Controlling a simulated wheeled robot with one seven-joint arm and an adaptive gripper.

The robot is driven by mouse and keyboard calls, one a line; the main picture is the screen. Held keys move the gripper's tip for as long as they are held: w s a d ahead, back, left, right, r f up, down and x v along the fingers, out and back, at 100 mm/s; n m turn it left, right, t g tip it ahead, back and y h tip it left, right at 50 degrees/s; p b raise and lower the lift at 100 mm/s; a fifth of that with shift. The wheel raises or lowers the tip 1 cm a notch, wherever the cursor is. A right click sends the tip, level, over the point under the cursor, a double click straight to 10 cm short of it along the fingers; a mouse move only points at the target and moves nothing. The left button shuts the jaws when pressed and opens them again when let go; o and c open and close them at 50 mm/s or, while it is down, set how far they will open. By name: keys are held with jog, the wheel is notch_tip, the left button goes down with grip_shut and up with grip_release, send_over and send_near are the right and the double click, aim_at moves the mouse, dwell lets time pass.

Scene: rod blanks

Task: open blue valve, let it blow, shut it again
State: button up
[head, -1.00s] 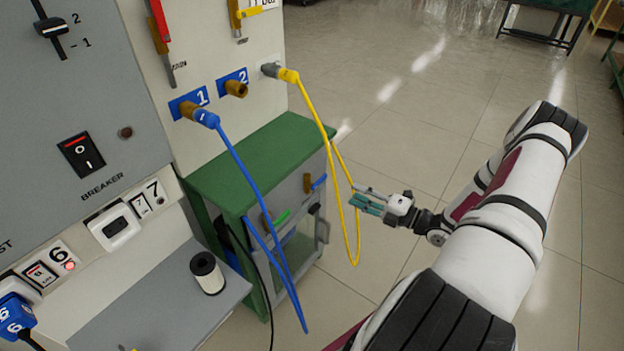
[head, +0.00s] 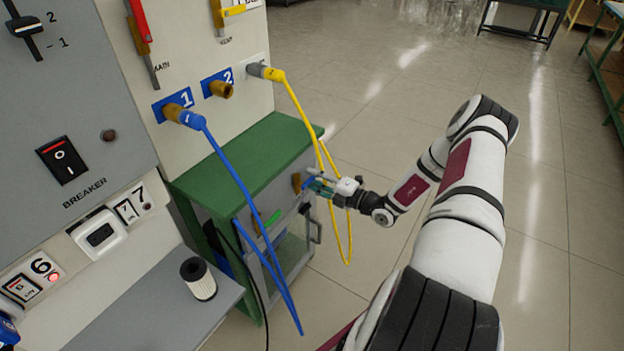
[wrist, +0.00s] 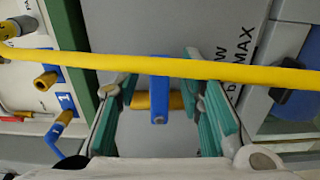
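The blue valve's handle (wrist: 159,90) shows in the wrist view as an upright blue bar on a brass body (wrist: 140,101), mounted on a grey panel. It sits between the two teal-padded fingers of my gripper (wrist: 162,112), with a gap on both sides. My gripper is open. In the head view my gripper (head: 318,186) is at the front of the green-topped cabinet (head: 245,160) and mostly covers the blue handle. The brass valve end (head: 296,181) shows just left of the fingers.
A yellow hose (wrist: 165,65) crosses the wrist view in front of the fingers and hangs beside my gripper in the head view (head: 305,120). A blue hose (head: 235,172) hangs further left. A green handle (head: 268,222) is lower left on the cabinet. Open floor lies right.

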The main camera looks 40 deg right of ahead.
jog(key=shift+w+a, duration=0.1)
jog(key=shift+w, duration=0.35)
grip_shut()
